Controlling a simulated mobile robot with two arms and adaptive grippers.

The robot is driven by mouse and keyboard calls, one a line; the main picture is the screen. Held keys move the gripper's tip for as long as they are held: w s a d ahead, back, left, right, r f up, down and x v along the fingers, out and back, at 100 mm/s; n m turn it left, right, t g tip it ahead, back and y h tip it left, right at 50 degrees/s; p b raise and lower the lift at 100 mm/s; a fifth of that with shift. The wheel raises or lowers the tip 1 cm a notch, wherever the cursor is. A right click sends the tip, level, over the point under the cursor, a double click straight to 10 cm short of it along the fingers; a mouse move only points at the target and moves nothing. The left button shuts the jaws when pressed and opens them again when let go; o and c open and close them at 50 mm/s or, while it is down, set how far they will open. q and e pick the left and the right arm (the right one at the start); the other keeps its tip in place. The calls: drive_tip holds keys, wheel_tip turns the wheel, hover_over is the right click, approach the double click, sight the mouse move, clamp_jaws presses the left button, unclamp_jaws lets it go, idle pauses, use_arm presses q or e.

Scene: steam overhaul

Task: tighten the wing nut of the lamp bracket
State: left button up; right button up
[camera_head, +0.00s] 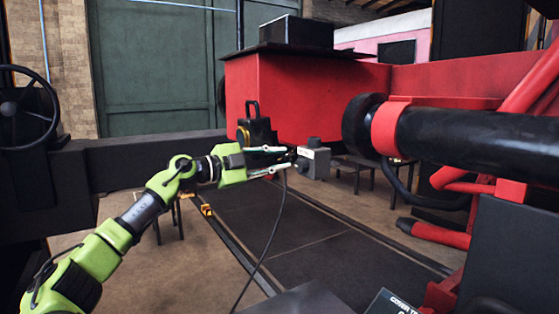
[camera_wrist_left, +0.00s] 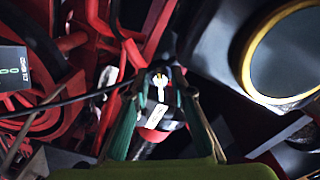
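A black lamp (camera_head: 256,127) with a brass ring stands behind my left gripper in the head view. Its yellow-rimmed round face (camera_wrist_left: 290,55) fills the upper right of the left wrist view. My left gripper (camera_head: 288,158) has its two fingers apart, pointing right towards a small grey block (camera_head: 318,163), which may be part of the bracket. In the left wrist view, a small bright, brass-toned piece (camera_wrist_left: 160,79), probably the wing nut, shows between the fingertips of the gripper (camera_wrist_left: 162,85). Contact with it cannot be told. My right gripper is not in view.
A red beam with a black buffer (camera_head: 361,125) and a thick black cylinder (camera_head: 470,140) stand to the right. A dark beam (camera_head: 140,162) runs behind my left arm. A thin cable (camera_head: 266,245) hangs below the gripper. The floor (camera_head: 320,235) below is largely clear.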

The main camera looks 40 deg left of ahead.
use_arm(q)
drive_tip(key=shift+s, duration=0.1)
drive_tip(key=c, duration=0.6)
clamp_jaws()
drive_tip(key=m, duration=0.6)
drive_tip(key=r+m, duration=0.1)
drive_tip(key=m, duration=1)
drive_tip(key=shift+d+r+m, duration=0.15)
drive_tip(key=shift+r+m, duration=0.15)
drive_tip(key=shift+m, duration=0.1)
drive_tip(key=m+b, duration=0.1)
drive_tip(key=m, duration=0.2)
drive_tip(key=shift+d, duration=0.1)
drive_tip(key=shift+s+r+m+b, duration=0.15)
drive_tip(key=shift+m+b, duration=0.2)
drive_tip(key=shift+m, duration=1.05)
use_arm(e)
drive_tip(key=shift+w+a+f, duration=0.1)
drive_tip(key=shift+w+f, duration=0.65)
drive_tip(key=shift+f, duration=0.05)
